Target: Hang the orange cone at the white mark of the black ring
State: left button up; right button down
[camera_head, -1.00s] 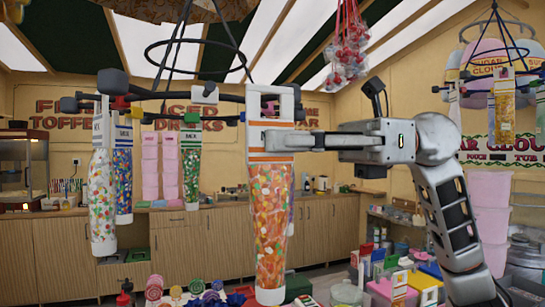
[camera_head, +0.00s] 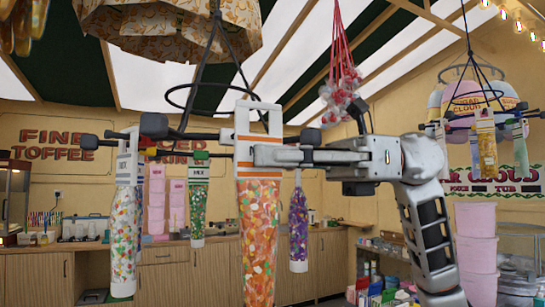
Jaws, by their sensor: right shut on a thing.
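The orange cone (camera_head: 259,235) is a clear tapered bag of orange, white and green sweets with a white slotted hanger on top. It hangs upright from my right gripper (camera_head: 268,156), which is shut on the white and orange-striped part below the slot. The black ring (camera_head: 215,88) hangs behind and above it, with dark arms ending in black knobs (camera_head: 153,125). The cone's hanger overlaps these arms in the picture; I cannot tell whether it touches one. A green mark (camera_head: 199,155) shows on one arm. I cannot make out the white mark. My left gripper is out of view.
A cone of mixed sweets (camera_head: 124,215), a green cone (camera_head: 198,205) and a purple cone (camera_head: 298,225) hang around the orange one. Red-stringed sweets (camera_head: 342,85) hang at upper right. A second hanging rack (camera_head: 480,110) is at far right. Counters stand behind.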

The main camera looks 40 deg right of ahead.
jog(key=w, duration=0.2)
jog(key=shift+w+d+f, duration=0.1)
jog(key=shift+w+d, duration=0.15)
jog(key=shift+w, duration=0.1)
jog(key=shift+w+d+p, duration=0.1)
jog(key=shift+w+p, duration=0.25)
dwell(1.2)
jog(key=shift+w+d, duration=0.1)
jog(key=shift+w, duration=0.4)
jog(key=shift+w+p, duration=0.2)
jog(key=shift+p, duration=0.1)
jog(key=shift+w+d+p, duration=0.25)
jog(key=shift+w+p, duration=0.05)
jog(key=shift+w, duration=0.6)
